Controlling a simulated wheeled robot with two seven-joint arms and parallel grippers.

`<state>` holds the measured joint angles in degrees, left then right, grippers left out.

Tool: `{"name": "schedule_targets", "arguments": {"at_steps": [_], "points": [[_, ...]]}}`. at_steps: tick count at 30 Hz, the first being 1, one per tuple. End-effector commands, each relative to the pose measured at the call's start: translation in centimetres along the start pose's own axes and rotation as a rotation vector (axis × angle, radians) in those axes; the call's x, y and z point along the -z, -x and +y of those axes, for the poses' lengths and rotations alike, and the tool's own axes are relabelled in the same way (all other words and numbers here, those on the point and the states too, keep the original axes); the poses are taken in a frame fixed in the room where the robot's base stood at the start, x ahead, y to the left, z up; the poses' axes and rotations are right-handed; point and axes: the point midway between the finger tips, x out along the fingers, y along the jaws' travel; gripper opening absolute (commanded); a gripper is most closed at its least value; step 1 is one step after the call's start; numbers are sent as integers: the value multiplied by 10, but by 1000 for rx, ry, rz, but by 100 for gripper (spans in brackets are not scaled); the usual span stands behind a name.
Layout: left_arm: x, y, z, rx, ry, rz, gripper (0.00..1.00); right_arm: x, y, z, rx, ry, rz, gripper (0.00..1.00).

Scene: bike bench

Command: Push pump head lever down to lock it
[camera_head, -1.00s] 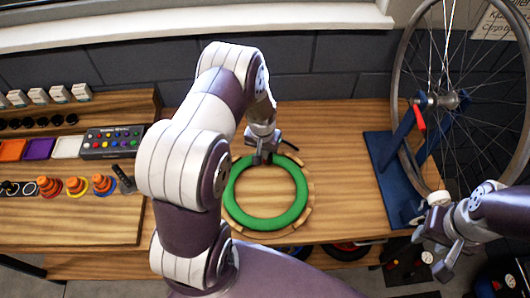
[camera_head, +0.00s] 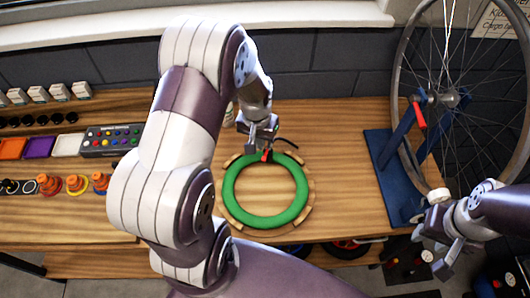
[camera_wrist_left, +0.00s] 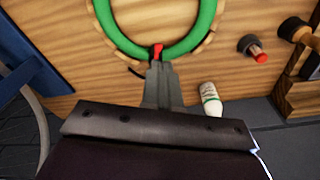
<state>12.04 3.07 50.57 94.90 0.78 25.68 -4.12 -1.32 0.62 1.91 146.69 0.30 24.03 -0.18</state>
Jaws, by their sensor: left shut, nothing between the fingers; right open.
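The pump head's small red lever (camera_head: 267,155) shows at the back of the green ring-shaped tube (camera_head: 232,196), which lies in a round wooden holder on the bench. In the left wrist view the red lever (camera_wrist_left: 157,51) is right at the tips of my left gripper (camera_wrist_left: 158,66). That gripper is shut and empty, and it points down at the ring's back edge in the head view (camera_head: 262,150). Whether the fingers touch the lever, I cannot tell. The rest of the pump head is mostly hidden. My right gripper (camera_head: 440,250) is open and empty at the right, off the bench's front.
A bicycle wheel (camera_head: 397,90) stands in a blue truing stand (camera_head: 385,165) at the right. A white bottle (camera_wrist_left: 210,98) stands close behind my left gripper. Coloured trays and orange cones (camera_head: 76,185) fill the left. A dark hose (camera_head: 288,142) lies behind the ring.

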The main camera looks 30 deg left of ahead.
Motion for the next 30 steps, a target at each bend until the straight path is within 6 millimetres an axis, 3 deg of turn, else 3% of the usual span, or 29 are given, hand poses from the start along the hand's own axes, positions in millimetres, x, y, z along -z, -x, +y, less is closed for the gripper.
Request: {"name": "schedule_targets", "arguments": {"at_steps": [4,9,27,30], "points": [[0,24,0,0,0,3,0,-1,-9,0,0,0,0,43],[-1,40,0,0,0,0,0,-1,-12,0,0,0,0,43],[0,42,0,0,8,6,0,-1,-11,0,0,0,0,43],[-19,39,1,0,22,-13,0,-1,-13,0,0,0,0,43]]}}
